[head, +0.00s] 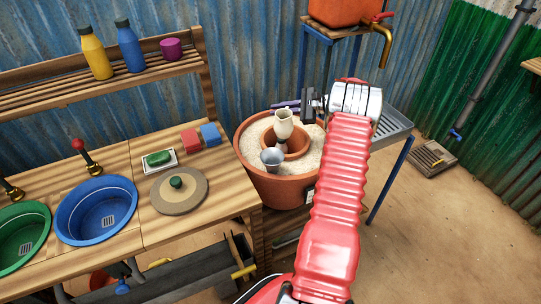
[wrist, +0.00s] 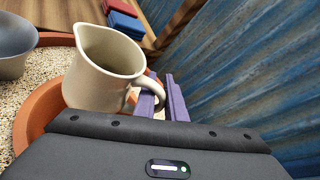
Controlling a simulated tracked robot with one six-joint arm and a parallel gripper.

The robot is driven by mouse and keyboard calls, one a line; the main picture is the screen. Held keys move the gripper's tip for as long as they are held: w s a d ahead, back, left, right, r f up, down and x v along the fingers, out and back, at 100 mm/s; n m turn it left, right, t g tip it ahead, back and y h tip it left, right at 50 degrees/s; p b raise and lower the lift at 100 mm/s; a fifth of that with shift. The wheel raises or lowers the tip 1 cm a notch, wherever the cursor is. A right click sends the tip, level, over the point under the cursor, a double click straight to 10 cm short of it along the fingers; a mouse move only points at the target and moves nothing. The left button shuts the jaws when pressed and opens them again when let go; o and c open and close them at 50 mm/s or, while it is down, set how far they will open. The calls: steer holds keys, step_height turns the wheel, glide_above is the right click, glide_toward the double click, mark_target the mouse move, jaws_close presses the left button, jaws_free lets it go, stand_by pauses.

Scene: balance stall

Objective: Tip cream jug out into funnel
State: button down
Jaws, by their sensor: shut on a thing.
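The cream jug (head: 284,122) is held in the air over the large terracotta pot, close to upright. In the wrist view the jug (wrist: 103,68) shows its open mouth, with its spout towards the upper left; its contents cannot be made out. My gripper (head: 286,105) has purple fingers and is shut on the jug's handle, as the wrist view (wrist: 158,88) also shows. A grey cup-like vessel, apparently the funnel (head: 272,158), stands in the pot, in front of and slightly left of the jug. It is partly cut off in the wrist view (wrist: 14,50), left of the jug and apart from it.
The terracotta pot (head: 246,168) holds pale grit and a smaller inner terracotta ring (head: 301,150). Left is a wooden bench with basins, a soap dish (head: 160,160), and red (head: 190,138) and blue (head: 210,134) blocks. A corrugated wall (head: 245,50) stands close behind.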

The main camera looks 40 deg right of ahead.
mark_target(285, 121)
steer(key=shift+w+a+f, duration=0.15)
steer(key=shift+f, duration=2.1)
steer(key=shift+r, duration=0.15)
steer(key=s+a+r+n+t+h+p, duration=0.3)
steer(key=s+a+r+n+t, duration=0.1)
steer(key=a+r+n, duration=0.4)
steer(key=shift+s+r+n, duration=0.55)
steer(key=shift+r+n, duration=0.1)
steer(key=shift+n, duration=0.25)
steer(key=shift+s+a+r+n, duration=0.15)
steer(key=shift+a+r+n, duration=0.1)
steer(key=shift+r+n, duration=0.15)
steer(key=shift+s+a+r+n+t, duration=0.3)
steer(key=shift+s+a+n, duration=0.15)
steer(key=shift+a, duration=0.2)
steer(key=shift+s+a+r+n+t, duration=0.3)
steer(key=shift+s+a+n, duration=0.15)
steer(key=shift+a, duration=0.2)
